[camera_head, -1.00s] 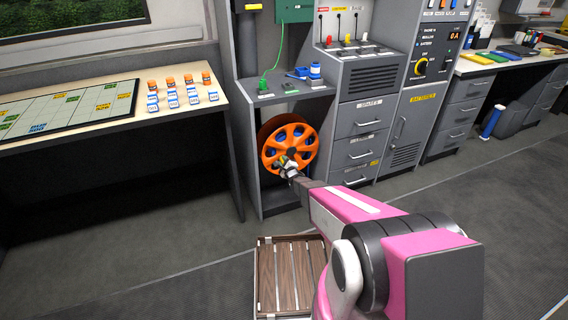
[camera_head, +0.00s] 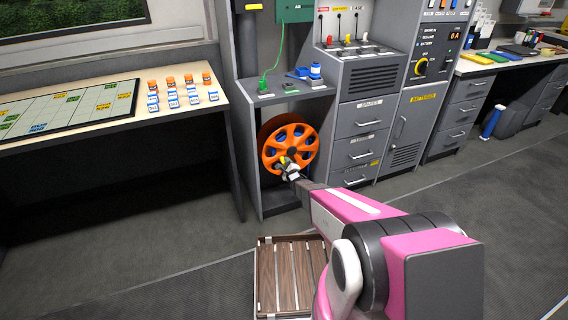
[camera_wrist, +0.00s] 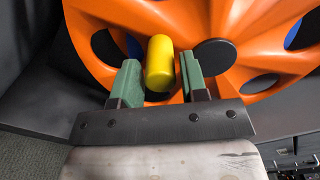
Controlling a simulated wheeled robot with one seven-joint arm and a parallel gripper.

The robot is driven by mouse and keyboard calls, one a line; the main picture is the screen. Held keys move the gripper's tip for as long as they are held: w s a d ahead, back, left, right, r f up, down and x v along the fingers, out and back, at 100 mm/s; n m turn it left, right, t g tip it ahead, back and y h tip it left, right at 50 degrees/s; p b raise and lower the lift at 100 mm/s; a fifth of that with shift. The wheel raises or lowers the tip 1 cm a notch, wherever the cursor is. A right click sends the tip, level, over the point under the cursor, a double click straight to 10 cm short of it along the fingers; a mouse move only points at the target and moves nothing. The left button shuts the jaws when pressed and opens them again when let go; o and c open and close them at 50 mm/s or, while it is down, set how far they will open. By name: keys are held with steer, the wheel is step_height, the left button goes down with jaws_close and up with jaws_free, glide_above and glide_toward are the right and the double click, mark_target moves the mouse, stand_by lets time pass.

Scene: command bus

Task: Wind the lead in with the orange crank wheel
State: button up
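The orange crank wheel (camera_head: 305,152) stands upright on its reel in the open bay under the grey counter. Its yellow handle (camera_wrist: 160,62) sticks out towards the wrist camera and also shows as a small yellow spot in the head view (camera_head: 283,160). My gripper (camera_wrist: 160,82) is at the wheel's lower middle, also seen in the head view (camera_head: 287,166). Its two green fingers stand on either side of the handle. A gap shows at the right finger, and the left finger is very close to the handle; the fingers look open around it.
A green lead (camera_head: 270,62) hangs from a green box (camera_head: 295,12) to the counter (camera_head: 262,97). Grey drawers (camera_head: 360,152) stand close to the wheel's right. A wooden slatted crate (camera_head: 262,285) lies on the floor below. A table (camera_head: 190,118) stands at the left.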

steer(key=v, duration=0.8)
steer(key=shift+s, duration=0.35)
steer(key=shift+d, duration=0.1)
steer(key=w+a+n, duration=0.1)
steer(key=w+n, duration=0.2)
steer(key=n, duration=0.5)
steer(key=w+a+n, duration=0.1)
steer(key=w+n, duration=0.3)
steer(key=n, duration=0.4)
steer(key=w+a+n, duration=0.1)
steer(key=w+n, duration=0.2)
steer(key=n, duration=0.6)
steer(key=shift+w+a, duration=0.2)
steer(key=shift+w, duration=0.05)
